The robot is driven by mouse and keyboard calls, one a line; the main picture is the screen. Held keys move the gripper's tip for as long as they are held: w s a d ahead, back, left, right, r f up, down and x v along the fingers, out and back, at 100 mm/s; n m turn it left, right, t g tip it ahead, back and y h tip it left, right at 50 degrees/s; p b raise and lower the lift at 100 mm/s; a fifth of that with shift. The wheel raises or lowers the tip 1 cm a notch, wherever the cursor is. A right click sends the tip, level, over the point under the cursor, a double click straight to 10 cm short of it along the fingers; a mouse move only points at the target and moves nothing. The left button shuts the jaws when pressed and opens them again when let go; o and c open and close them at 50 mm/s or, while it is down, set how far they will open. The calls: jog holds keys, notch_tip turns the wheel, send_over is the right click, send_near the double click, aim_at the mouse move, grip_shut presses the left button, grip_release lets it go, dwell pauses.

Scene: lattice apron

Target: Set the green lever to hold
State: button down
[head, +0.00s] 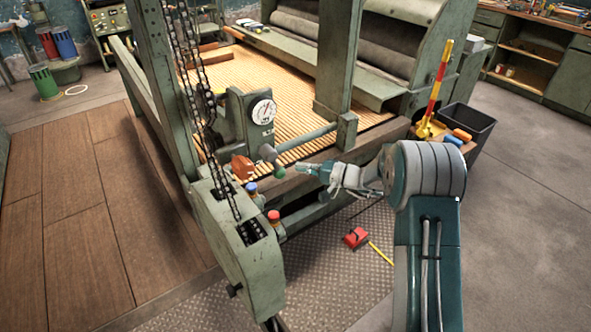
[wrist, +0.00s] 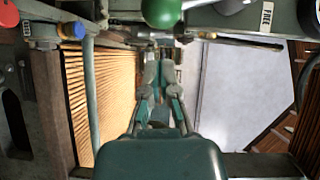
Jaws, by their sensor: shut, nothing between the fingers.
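The green lever's round knob (head: 279,172) shows in the head view at the front of the lattice apron, below the gauge housing. In the wrist view the green knob (wrist: 161,12) is at the top edge, partly cut off, beyond my fingertips. My gripper (head: 303,168) is shut and empty, just right of the knob in the head view, with a small gap seeming to remain. In the wrist view my gripper (wrist: 158,58) points up the picture toward the knob. A "FREE" label (wrist: 267,17) is to the right of the knob. I cannot see a hold label.
A gauge (head: 262,111) sits above the lever. Blue and red buttons (head: 273,216) are on the frame at lower left, near hanging chains (head: 194,70). A horizontal bar (head: 306,137) runs close behind my gripper. A red box (head: 355,238) lies on the plate floor below.

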jog(key=v, duration=1)
jog(key=shift+w+d+r, duration=0.2)
jog(key=shift+d+r, duration=0.05)
jog(key=shift+d, duration=0.25)
jog(key=s+a+r+n+g+h, duration=0.25)
jog(key=s+r, duration=0.25)
jog(key=s, duration=0.4)
jog(key=s+a+r+n+g+h, duration=0.1)
jog(key=s+a+r+g+h, duration=0.3)
jog(key=s, duration=0.4)
jog(key=s+d+r+t+h, duration=0.2)
jog(key=s+d+h, duration=0.2)
jog(key=s, duration=0.5)
jog(key=s+d+r+t+h, duration=0.2)
jog(key=s+d+t+h, duration=0.1)
jog(key=s, duration=0.6)
jog(key=shift+s+d+r+h, duration=0.3)
jog(key=shift+d+h, duration=0.55)
jog(key=shift+h, duration=0.5)
jog(key=shift+t, duration=0.25)
